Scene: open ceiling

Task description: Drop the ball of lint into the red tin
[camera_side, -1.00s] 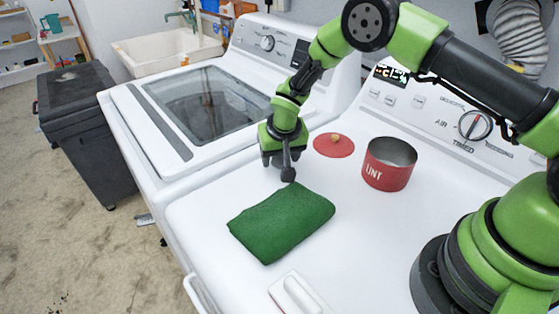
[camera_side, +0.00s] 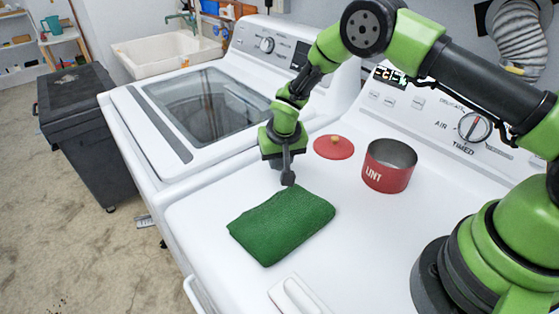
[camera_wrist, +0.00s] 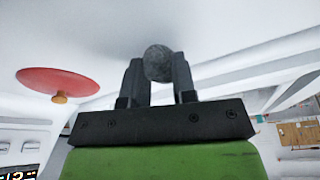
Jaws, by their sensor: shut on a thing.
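The grey ball of lint (camera_wrist: 157,64) sits between the two dark fingers of my gripper (camera_side: 287,180), which is shut on it. In the side view the fingertips are low over the white dryer top, just behind the folded green cloth; I cannot tell whether the ball touches the surface. The red tin (camera_side: 387,178), marked LINT, stands upright and open on the dryer top, to the right of my gripper. Its inside is only partly visible. The tin is out of the wrist view.
The red lid (camera_side: 333,150) with a wooden knob lies flat between my gripper and the tin; it also shows in the wrist view (camera_wrist: 57,80). The folded green cloth (camera_side: 281,225) lies in front. The control panel (camera_side: 450,118) rises behind the tin.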

